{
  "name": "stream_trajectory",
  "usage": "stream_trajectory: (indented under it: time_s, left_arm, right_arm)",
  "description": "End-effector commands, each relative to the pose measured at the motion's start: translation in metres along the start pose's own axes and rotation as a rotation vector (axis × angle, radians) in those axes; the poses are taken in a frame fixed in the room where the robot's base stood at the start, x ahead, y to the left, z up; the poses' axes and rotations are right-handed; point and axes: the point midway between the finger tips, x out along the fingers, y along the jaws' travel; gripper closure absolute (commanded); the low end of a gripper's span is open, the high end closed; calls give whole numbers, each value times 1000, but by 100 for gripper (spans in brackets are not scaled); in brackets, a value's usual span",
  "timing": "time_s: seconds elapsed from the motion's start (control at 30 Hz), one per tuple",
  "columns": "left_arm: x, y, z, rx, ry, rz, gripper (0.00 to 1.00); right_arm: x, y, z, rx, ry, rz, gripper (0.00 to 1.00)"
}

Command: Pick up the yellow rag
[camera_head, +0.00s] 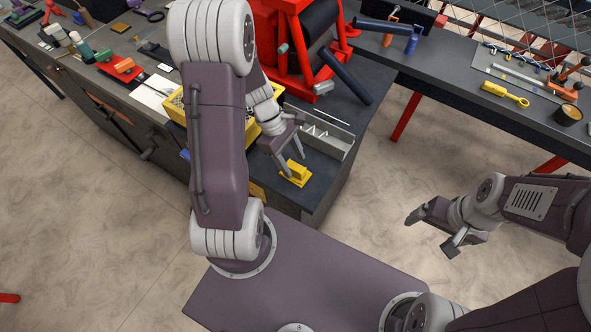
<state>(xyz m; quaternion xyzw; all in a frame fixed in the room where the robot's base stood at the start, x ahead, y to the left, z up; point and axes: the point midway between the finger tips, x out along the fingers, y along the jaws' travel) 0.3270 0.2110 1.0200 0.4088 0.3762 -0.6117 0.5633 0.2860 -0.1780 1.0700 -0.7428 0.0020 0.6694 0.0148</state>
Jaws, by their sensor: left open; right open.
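The yellow rag (295,174) appears as a small folded yellow piece on the dark workbench (322,185), near its front right corner. My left gripper (291,164) is open, with its fingers pointing down at the rag's back edge. I cannot tell whether the fingers touch the rag. Nothing shows held in it. My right gripper (430,236) is open and empty over the floor, to the right of the bench and well away from the rag.
A grey metal tray (335,134) with white pieces lies just behind the rag. A yellow crate (180,107) is partly hidden by my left arm. A red machine (283,45) stands behind. A second bench (445,68) with tools runs along the right.

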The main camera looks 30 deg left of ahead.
Motion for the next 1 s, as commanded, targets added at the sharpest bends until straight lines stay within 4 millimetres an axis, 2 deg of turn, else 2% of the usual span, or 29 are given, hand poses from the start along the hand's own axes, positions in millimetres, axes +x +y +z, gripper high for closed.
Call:
stream_trajectory:
  time_s: [0.13,0.4,0.6,0.87,1.0]
  left_arm:
    - [25,-1,0,0,-2,-3,47]
    - [29,0,0,0,0,0,47]
    - [29,0,0,0,0,0,100]
    - [28,0,0,0,0,1,100]
    - [21,0,2,2,1,3,100]
  right_arm:
    - [3,0,0,0,0,0,13]
    - [3,0,0,0,0,0,13]
    - [3,0,0,0,0,0,13]
    - [2,0,0,0,0,0,13]
    - [1,0,0,0,0,0,13]
